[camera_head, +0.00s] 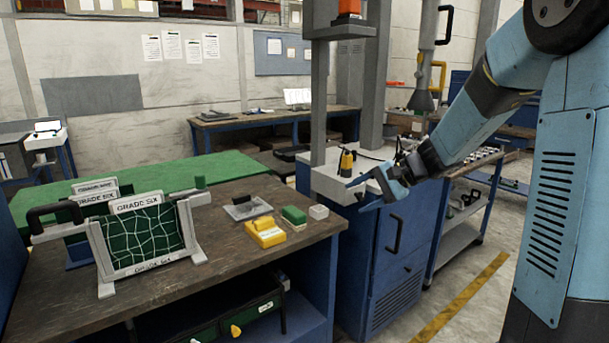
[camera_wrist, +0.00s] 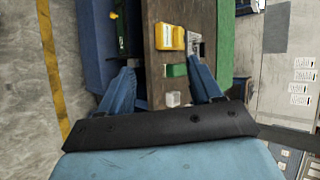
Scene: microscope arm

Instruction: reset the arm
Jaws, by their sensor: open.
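My arm reaches in from the right in the head view. My gripper (camera_head: 371,188) is open and empty, with its fingers pointing left. It hangs in front of the white-topped blue cabinet, to the right of the brown table. In the wrist view my two blue fingers (camera_wrist: 163,88) are spread wide, with the table's end seen between and beyond them. No object is between the fingertips at close range. I cannot tell the exact gap between the gripper and the cabinet.
The brown table (camera_head: 180,268) holds a yellow box (camera_head: 265,233), a green block (camera_head: 293,215), a white block (camera_head: 318,211) and a green netted frame (camera_head: 142,240). The blue cabinet (camera_head: 395,245) with a grey column stands beside it. A shelf cart (camera_head: 464,212) is behind. Floor at the lower right is clear.

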